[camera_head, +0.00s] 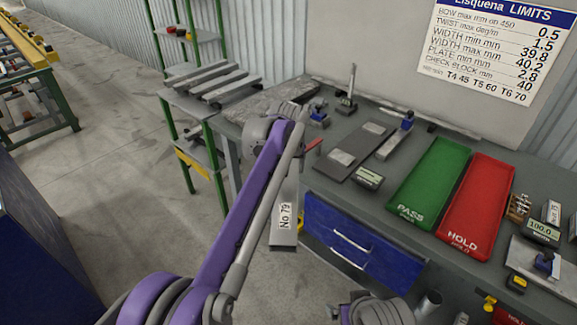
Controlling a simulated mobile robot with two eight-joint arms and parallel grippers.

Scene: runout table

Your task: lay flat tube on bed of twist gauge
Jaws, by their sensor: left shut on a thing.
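My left gripper (280,138) is in front of the bench's left end, shut on a grey flat tube (285,238). The tube hangs down steeply in front of the bench, with a white "No 79" label near its lower end. Its upper part is partly hidden by my arm. What looks like the twist gauge is a dark plate (361,139) with two pale pads and a small display box (368,178) beside it. The pads look bare. My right gripper (375,310) is low at the bottom edge; its fingers are not clear.
A green PASS tray (432,180) and red HOLD tray (478,200) lie right of the gauge. A long bar with a blue part (395,142) lies between. A grey slab (283,97) and upright stand (348,92) are behind. Blue drawers (358,240) are below.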

